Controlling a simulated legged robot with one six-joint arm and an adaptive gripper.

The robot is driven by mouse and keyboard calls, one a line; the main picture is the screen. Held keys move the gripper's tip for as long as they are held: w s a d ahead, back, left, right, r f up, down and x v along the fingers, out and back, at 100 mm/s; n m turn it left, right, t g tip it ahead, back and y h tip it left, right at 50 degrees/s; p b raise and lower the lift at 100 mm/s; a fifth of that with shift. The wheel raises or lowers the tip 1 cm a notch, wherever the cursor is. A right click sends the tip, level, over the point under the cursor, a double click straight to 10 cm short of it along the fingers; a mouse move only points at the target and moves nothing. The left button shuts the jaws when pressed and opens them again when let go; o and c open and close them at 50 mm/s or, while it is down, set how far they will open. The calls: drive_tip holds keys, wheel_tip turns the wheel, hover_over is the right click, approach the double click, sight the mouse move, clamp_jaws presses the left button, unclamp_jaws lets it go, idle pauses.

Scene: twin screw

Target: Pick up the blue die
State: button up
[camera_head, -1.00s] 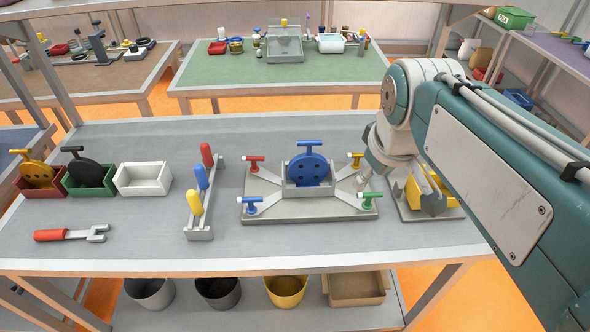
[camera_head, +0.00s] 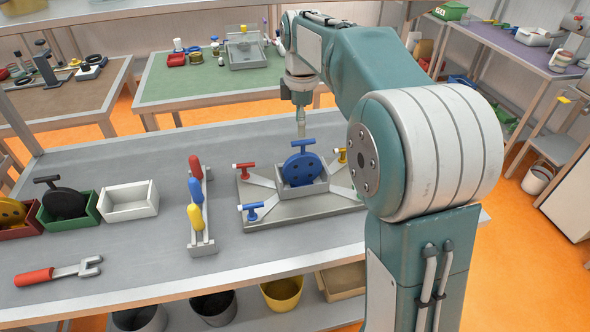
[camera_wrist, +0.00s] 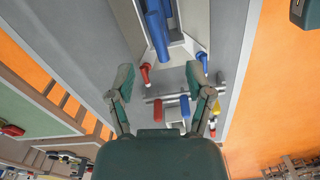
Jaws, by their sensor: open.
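The blue die (camera_head: 301,170) is a round disc with holes and a T-shaped handle on top. It stands upright in a grey holder in the middle of a grey fixture plate (camera_head: 262,215) on the bench. My gripper (camera_head: 301,132) is above and just behind the die's handle in the head view, and its fingers are small there. In the wrist view my gripper (camera_wrist: 158,70) has its two fingers spread wide with nothing between them. The blue die (camera_wrist: 156,30) shows at the top of that view, beyond the fingertips.
Red (camera_head: 244,167), blue (camera_head: 256,210) and yellow (camera_head: 341,155) clamp handles surround the holder; my arm hides the front right corner. A rack (camera_head: 203,247) with three coloured handles stands left. Coloured bins, one a white bin (camera_head: 129,201), and a red-handled wrench (camera_head: 60,271) lie further left.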

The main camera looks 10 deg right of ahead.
sight(301, 145)
drive_tip(key=f, duration=0.1)
drive_tip(key=d+f, duration=0.1)
drive_tip(key=shift+d+f, duration=0.3)
drive_tip(key=shift+f, duration=0.1)
drive_tip(key=f, duration=0.1)
drive_tip(key=a+f, duration=0.1)
drive_tip(key=f, duration=0.1)
drive_tip(key=a+f, duration=0.1)
drive_tip(key=f, duration=0.1)
drive_tip(key=shift+d+f, duration=0.2)
drive_tip(key=shift+f, duration=0.1)
drive_tip(key=shift+d+f, duration=0.1)
drive_tip(key=shift+d, duration=0.55)
drive_tip(key=shift+a, duration=0.15)
clamp_jaws()
drive_tip(key=shift+a, duration=0.3)
